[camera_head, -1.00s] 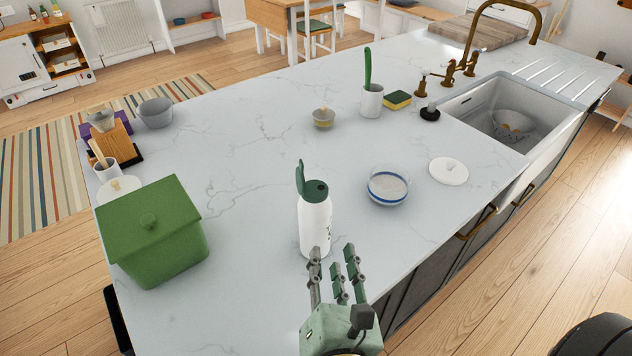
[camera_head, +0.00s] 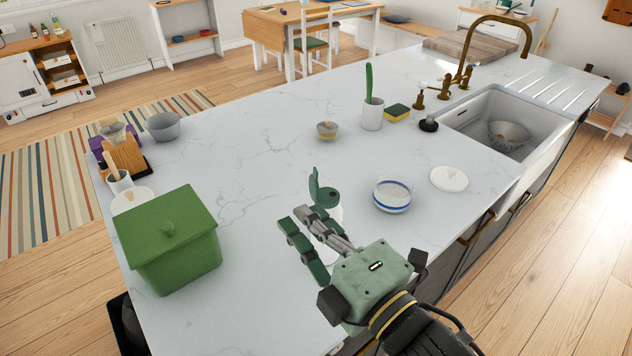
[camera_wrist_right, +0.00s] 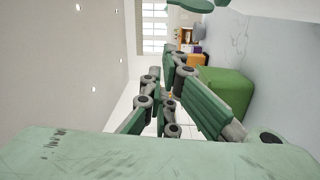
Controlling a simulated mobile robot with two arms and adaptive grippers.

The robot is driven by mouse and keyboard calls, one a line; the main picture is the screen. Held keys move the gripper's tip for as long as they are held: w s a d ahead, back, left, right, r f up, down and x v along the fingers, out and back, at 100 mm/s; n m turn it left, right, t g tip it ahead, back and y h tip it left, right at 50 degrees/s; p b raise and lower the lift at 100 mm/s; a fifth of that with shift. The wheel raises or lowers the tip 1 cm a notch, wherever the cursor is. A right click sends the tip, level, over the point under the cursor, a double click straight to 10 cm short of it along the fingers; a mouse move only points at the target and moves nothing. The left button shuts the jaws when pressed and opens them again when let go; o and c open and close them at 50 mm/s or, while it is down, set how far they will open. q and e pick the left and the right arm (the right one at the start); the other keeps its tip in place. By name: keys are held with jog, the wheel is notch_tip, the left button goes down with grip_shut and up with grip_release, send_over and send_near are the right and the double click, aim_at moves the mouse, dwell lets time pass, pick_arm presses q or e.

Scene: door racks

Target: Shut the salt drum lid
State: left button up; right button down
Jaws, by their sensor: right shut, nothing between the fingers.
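The salt drum (camera_head: 338,213) is a white cylinder with a dark green top, standing on the marble worktop. Its green lid (camera_head: 315,183) is hinged up and open, standing about upright at the left of the top. My right gripper (camera_head: 292,216) is in front of the drum, its fingers pointing up-left in the head view, and it hides most of the drum's body. It is shut and empty; I cannot tell whether it touches the drum. In the wrist view its fingers (camera_wrist_right: 175,95) are close together. My left gripper is not in view.
A green lidded box (camera_head: 170,245) stands to the left on the worktop (camera_head: 260,180). A blue-striped bowl (camera_head: 392,196) and a white round lid (camera_head: 449,179) lie to the right, before the sink (camera_head: 470,118). The worktop between box and drum is clear.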

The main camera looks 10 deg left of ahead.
aim_at(314, 184)
jog(key=p+x, duration=0.3)
jog(key=x, duration=0.6)
jog(key=d, duration=0.1)
jog(key=w+d, duration=0.1)
jog(key=d+p, duration=0.1)
jog(key=shift+w+d+f, duration=0.2)
jog(key=shift+w+d, duration=0.1)
jog(key=shift+w, duration=0.05)
jog(key=shift+d, duration=0.1)
jog(key=w+d+f+m+t+h+b, duration=0.1)
jog(key=w+d+m+t+b, duration=0.1)
jog(key=m, duration=0.8)
jog(key=w+d+f+m+t+h+b, duration=0.2)
jog(key=d+m+t, duration=0.3)
jog(key=m, duration=0.6)
jog(key=shift+w+d+f+b, duration=0.2)
jog(key=shift+w+d+b, duration=0.15)
jog(key=shift+w+d, duration=0.25)
